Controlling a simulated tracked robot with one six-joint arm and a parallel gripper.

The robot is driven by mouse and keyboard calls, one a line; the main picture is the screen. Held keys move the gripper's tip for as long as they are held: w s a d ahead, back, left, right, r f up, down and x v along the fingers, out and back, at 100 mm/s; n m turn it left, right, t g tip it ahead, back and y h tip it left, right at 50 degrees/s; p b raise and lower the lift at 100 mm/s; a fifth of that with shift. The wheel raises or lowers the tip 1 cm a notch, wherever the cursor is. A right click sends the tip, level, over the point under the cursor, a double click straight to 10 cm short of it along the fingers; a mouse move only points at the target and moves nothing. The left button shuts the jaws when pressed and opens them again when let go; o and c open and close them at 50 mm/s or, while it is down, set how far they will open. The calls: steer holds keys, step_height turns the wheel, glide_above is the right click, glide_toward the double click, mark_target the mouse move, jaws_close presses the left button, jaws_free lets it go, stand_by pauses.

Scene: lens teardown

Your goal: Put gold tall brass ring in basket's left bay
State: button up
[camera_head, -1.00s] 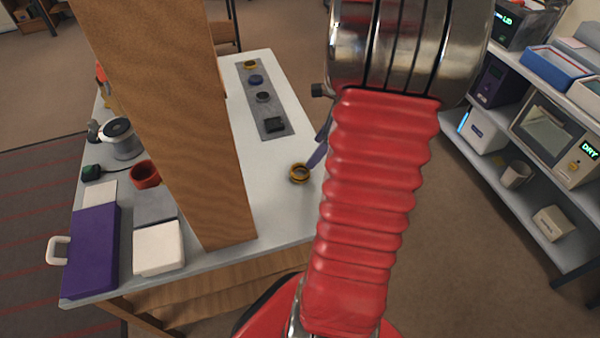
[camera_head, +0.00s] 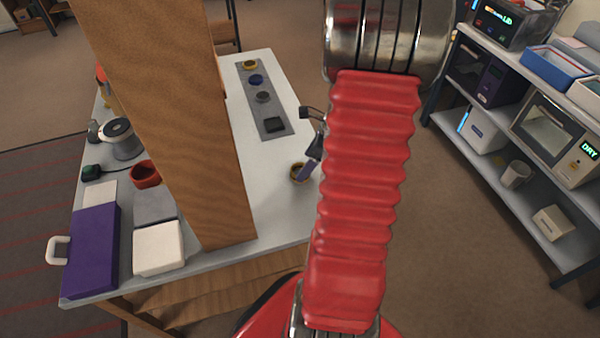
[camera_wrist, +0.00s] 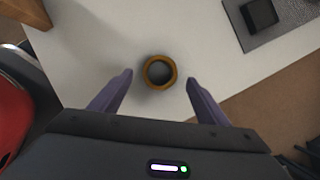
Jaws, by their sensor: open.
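A gold ring (camera_head: 295,172) stands on the white table near its right edge, partly hidden by my gripper (camera_head: 308,168). In the wrist view the ring (camera_wrist: 160,57) shows from above as a gold-brown band around a dark centre. My gripper (camera_wrist: 159,77) is open, with its purple fingers on either side of the ring. Gaps show between the ring and both fingertips. A second gold ring (camera_head: 250,64) lies at the far end of the grey strip. I cannot clearly make out a basket with bays.
The grey strip (camera_head: 273,136) holds a blue ring (camera_head: 256,79), a grey ring (camera_head: 263,97) and a black square part (camera_head: 273,124). A wooden post (camera_head: 165,120) hides mid-table. A red bowl (camera_head: 146,174) and purple case (camera_head: 92,250) stand left. Shelves (camera_head: 500,180) stand right.

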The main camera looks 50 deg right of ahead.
steer(key=shift+x, duration=1.85)
steer(key=shift+c, duration=0.2)
steer(key=c, duration=1.2)
steer(key=shift+c, duration=0.2)
steer(key=shift+r, duration=0.1)
step_height(320, 180, up, 10)
